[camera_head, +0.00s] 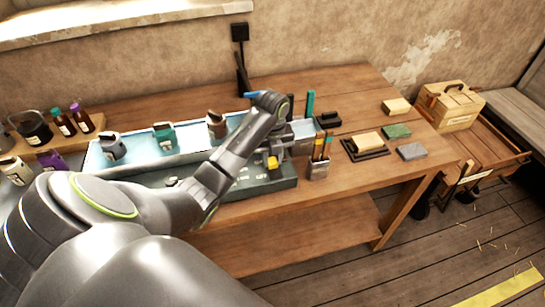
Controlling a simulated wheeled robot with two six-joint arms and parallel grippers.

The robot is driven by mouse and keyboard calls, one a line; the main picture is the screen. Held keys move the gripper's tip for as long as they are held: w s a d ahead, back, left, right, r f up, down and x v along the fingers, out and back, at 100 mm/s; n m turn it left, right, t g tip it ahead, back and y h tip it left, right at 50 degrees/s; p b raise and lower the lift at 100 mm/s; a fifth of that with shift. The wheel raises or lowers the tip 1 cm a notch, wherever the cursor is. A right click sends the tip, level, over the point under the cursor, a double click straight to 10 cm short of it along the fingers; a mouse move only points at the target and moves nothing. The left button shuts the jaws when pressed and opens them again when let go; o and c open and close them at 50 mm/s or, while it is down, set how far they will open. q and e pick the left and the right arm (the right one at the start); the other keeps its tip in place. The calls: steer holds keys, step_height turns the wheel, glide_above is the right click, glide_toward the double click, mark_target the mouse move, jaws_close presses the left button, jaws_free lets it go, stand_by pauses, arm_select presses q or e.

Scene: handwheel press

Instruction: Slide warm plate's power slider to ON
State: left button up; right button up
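A long dark green-grey panel with small white lettering (262,184) lies along the table's front. It appears to be part of the warm plate, but I cannot be sure. My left arm crosses over it and hides part of it. The power slider cannot be made out, so its position cannot be told. My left gripper (290,142) is at the panel's right end, near a small yellow block (272,162). Its fingers blend with grey metal parts there, and whether they are open cannot be told. My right gripper is not in view.
A pale blue-white tray (140,168) behind the panel carries several small containers. A pencil holder (318,170) stands close right of my gripper. Soap-like blocks (397,131) and a dark tray (352,153) lie farther right. Bottles (62,122) stand at left.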

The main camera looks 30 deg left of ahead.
arm_select(q)
jaws_close()
steer(key=shift+w+a, duration=0.9)
steer(key=shift+a, duration=0.2)
steer(key=shift+r, duration=0.1)
steer(key=o, duration=0.6)
jaws_free()
steer(key=shift+o, duration=1.1)
steer(key=shift+w+a, duration=0.1)
